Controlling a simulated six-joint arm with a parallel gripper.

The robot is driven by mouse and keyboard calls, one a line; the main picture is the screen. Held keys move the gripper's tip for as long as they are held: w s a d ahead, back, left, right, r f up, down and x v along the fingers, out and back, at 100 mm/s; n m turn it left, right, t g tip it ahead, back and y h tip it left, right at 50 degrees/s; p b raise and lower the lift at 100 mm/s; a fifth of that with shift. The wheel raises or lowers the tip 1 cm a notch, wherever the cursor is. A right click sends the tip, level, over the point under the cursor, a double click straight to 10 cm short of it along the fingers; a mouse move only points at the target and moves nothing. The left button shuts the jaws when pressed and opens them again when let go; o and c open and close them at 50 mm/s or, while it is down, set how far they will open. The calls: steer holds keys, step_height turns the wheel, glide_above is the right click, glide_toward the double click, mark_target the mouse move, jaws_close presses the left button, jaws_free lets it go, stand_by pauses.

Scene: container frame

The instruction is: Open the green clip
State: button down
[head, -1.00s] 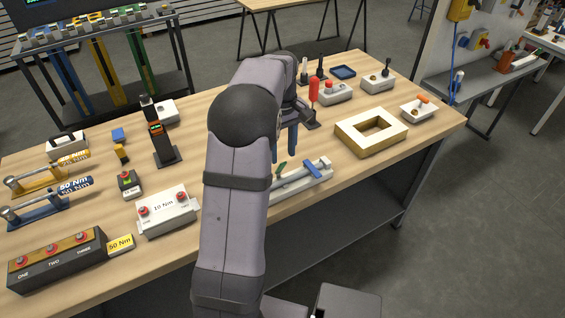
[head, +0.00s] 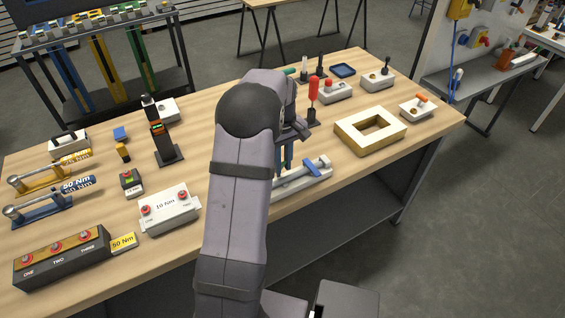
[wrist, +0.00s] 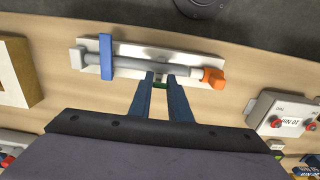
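The clip fixture (head: 303,180) is a pale plate with a grey bar along it, near the table's front edge. In the wrist view the fixture plate (wrist: 95,45) lies across the top, with an orange end piece (wrist: 213,78) at the right. A blue clip (wrist: 106,58) lies across the bar at the left; it also shows in the head view (head: 318,167). In the head view my arm hides the green clip.
A wooden frame block (head: 370,131) stands right of the fixture, and a red-handled tool (head: 313,92) stands behind it. A two-button box (head: 168,209) is left of my arm. Bare tabletop lies between the fixture and the frame block.

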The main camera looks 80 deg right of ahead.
steer(key=shift+w+d+r+p, duration=0.15)
steer(key=shift+r+p, duration=0.15)
steer(key=shift+p, duration=0.6)
steer(key=shift+w+d+r+g+y+p, duration=0.1)
steer(key=shift+w+d+g+y+p, duration=0.15)
steer(key=shift+g+y+p, duration=0.55)
steer(key=shift+w+d+g+y+p, duration=0.4)
steer(key=shift+d+p, duration=0.05)
steer(key=shift+p, duration=0.85)
steer(key=shift+w+d, duration=0.15)
steer(key=shift+d, duration=0.05)
steer(key=shift+w+g+y, duration=0.1)
steer(key=shift+g+y, duration=0.4)
steer(key=c, duration=1.6)
jaws_free()
steer(key=shift+c, duration=0.2)
